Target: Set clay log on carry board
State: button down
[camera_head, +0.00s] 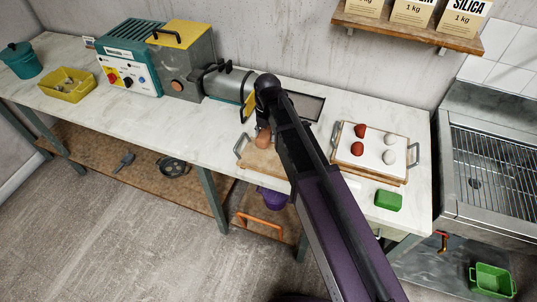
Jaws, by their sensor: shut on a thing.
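The clay log (262,141) is a short reddish-brown piece, left of my arm. My gripper (263,127) is shut on it, mostly hidden behind my dark wrist. A wooden carry board (264,163) with metal handles lies on the bench below the log. The log shows over the far part of this board; I cannot tell whether it touches it. My arm hides the board's right side.
A pug mill (183,70) stands at the back of the bench, its barrel ending beside my wrist. Right of my arm, a second board (342,171) bears a white slab with red and white lumps. A green block (388,201) lies in front. A yellow tray (66,96) sits left.

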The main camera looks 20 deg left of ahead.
jog(key=b, duration=0.5)
send_over(266, 156)
jog(key=shift+f, duration=2.65)
jog(key=shift+f, duration=0.1)
jog(key=shift+f+b, duration=1.75)
jog(key=shift+f, duration=0.05)
jog(key=shift+f, duration=0.15)
jog(key=shift+c, duration=0.4)
grip_release()
jog(key=shift+r, duration=0.2)
jog(key=r+p, duration=0.4)
jog(key=w+r+p, duration=0.1)
jog(key=r+p, duration=0.7)
jog(key=shift+w, duration=0.2)
jog(key=shift+d, duration=0.1)
